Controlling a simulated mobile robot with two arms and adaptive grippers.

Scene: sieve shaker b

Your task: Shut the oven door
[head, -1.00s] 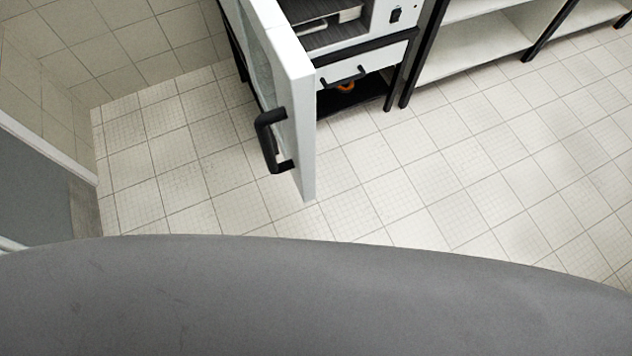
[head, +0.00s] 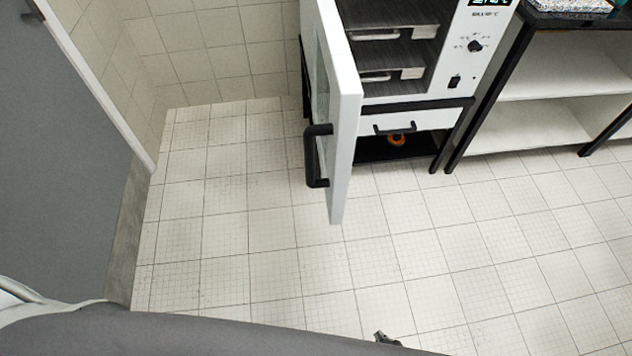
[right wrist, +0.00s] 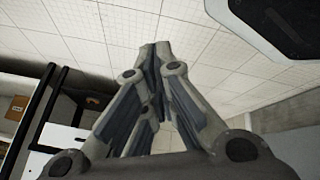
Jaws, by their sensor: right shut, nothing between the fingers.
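The oven (head: 400,52) stands at the top middle of the head view, its front open and dark shelves showing inside. Its white oven door (head: 346,140) is swung wide open toward me, with a black handle (head: 314,157) on its outer face at the left. My right gripper (right wrist: 157,50) is shut and empty in the right wrist view. In the head view only a small dark tip of it (head: 384,338) shows at the bottom edge, well apart from the door. My left gripper is not in view.
A white shelf unit with black legs (head: 545,97) stands to the right. A grey door (head: 65,140) is at the left. The tiled floor (head: 440,240) before the oven is clear.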

